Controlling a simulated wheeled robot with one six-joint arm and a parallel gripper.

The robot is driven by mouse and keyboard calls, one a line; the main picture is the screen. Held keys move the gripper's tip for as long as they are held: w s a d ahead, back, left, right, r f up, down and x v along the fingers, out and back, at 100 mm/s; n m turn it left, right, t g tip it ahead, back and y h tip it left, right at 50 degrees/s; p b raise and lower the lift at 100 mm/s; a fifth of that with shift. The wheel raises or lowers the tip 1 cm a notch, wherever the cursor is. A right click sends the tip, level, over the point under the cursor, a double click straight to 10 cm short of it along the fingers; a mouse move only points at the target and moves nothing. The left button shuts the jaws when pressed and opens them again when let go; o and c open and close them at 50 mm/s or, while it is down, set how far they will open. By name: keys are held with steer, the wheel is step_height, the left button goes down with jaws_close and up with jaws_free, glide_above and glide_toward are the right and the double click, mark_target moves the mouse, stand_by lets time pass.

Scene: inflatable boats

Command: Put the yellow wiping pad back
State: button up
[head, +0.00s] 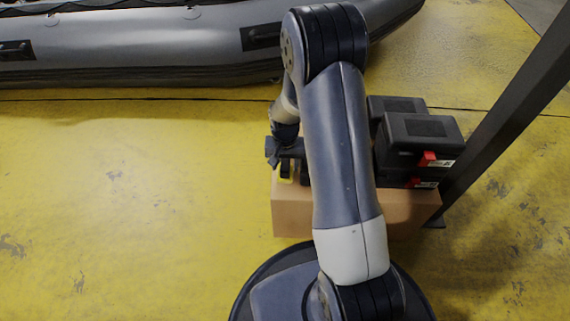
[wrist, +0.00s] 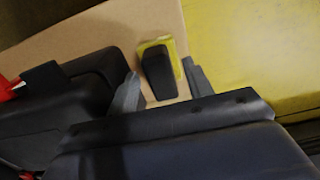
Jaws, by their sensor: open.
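The yellow wiping pad (wrist: 175,55) shows in the wrist view with a dark block-like handle (wrist: 157,72) on top. It lies on or just above a tan cardboard box top, near the box's edge. My gripper (wrist: 163,85) is open, with one grey finger on each side of the pad. I cannot tell whether either finger touches it. In the head view a bit of yellow pad (head: 285,170) shows under my gripper (head: 287,160), at the box's left end. My arm hides much of the box there.
The cardboard box (head: 290,212) stands on the yellow floor. Black cases (head: 418,135) with red latches sit on its right part, close to my gripper in the wrist view. A dark post (head: 510,100) rises at right. A grey inflatable boat (head: 140,45) lies behind. The floor at left is clear.

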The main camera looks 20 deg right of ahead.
mark_target(285, 165)
step_height(285, 165, up, 11)
steer(key=p, duration=0.4)
